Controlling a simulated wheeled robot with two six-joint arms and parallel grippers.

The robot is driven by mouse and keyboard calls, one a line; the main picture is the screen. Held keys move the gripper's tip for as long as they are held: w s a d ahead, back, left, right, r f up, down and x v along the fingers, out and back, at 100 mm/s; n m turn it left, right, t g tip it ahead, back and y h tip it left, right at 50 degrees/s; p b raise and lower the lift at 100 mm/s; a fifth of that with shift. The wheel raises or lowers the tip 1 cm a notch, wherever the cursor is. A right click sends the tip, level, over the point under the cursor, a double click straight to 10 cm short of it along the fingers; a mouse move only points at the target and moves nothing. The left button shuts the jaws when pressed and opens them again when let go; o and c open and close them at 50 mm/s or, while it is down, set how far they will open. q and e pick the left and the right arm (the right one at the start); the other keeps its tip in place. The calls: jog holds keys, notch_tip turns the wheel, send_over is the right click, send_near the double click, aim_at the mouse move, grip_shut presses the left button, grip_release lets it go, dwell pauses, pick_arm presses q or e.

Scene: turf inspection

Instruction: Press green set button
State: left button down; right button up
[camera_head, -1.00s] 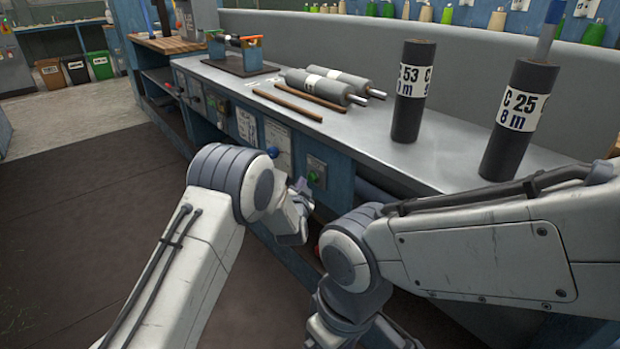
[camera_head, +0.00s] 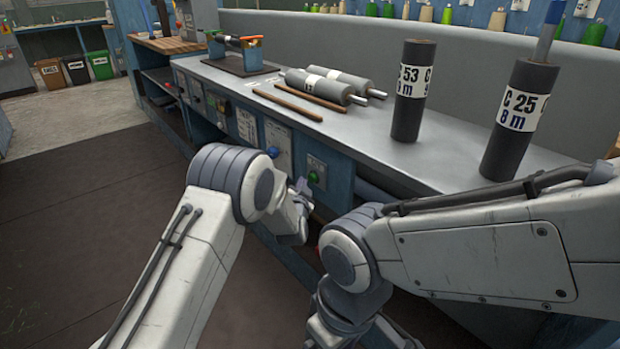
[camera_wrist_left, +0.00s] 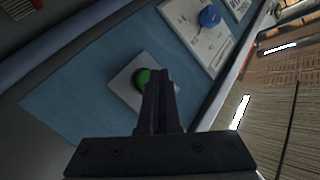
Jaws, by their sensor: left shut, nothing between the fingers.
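The green button (camera_head: 313,177) sits on a small plate on the blue front panel of the bench. In the left wrist view the green button (camera_wrist_left: 143,77) shows on its pale square plate (camera_wrist_left: 122,90), partly hidden behind my fingers. My left gripper (camera_head: 303,187) is in front of the panel, just left of and slightly below the button in the head view. Its fingers (camera_wrist_left: 157,80) are shut and empty, with the tips overlapping the button's right side in the wrist view. I cannot tell whether they touch it. My right gripper's fingers are out of view.
A blue knob (camera_head: 273,152) on a white panel is left of the button; it also shows in the wrist view (camera_wrist_left: 210,16). Dark rollers (camera_head: 407,95) stand on the bench top (camera_head: 380,165), and grey rollers (camera_head: 318,86) lie there. The floor at left is clear.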

pick_arm(q)
jog(key=shift+d, duration=0.1)
dwell(0.6)
jog(key=shift+w+d, duration=0.25)
jog(key=shift+w, duration=0.05)
jog(key=shift+w+d, duration=0.35)
jog(key=shift+d, duration=0.15)
dwell(0.8)
jog(key=shift+s+a, duration=0.6)
jog(key=shift+a, duration=0.2)
jog(key=shift+s+a, duration=0.75)
jog(key=shift+a, duration=0.3)
jog(key=shift+s+a, duration=0.75)
jog(key=shift+a, duration=0.25)
